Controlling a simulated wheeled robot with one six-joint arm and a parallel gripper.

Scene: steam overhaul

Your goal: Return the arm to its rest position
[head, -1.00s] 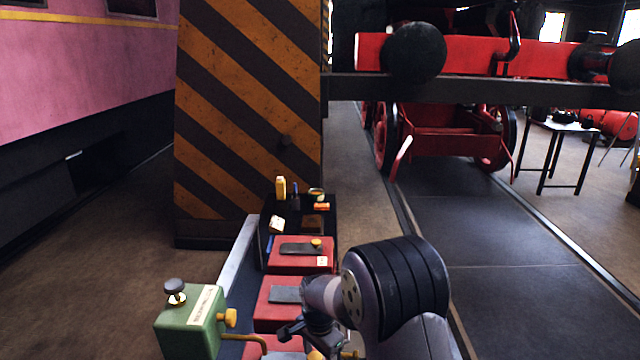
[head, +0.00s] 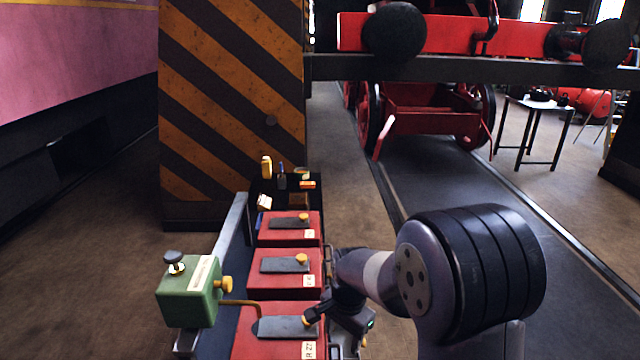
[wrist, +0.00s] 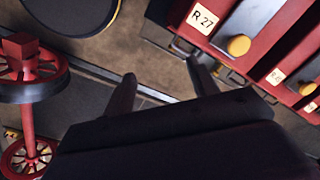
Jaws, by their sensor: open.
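My gripper (wrist: 160,82) is open in the wrist view, with bare floor between its two dark fingers. In the head view my arm bends down at the lower right, and my dark gripper (head: 338,303) is by the right side of the nearest red box (head: 262,343). This box has a grey plate and a yellow knob. In the wrist view, a red box labelled R 27 (wrist: 250,20) with a yellow knob lies right of the fingers. I cannot tell whether the gripper touches a box.
More red boxes (head: 286,262) stand in a row behind, then a black bin (head: 318,187) of small items. A green box (head: 190,292) with a brass pipe stands left. A striped pillar (head: 232,110) rises beyond. Open floor (head: 450,185) lies ahead on the right.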

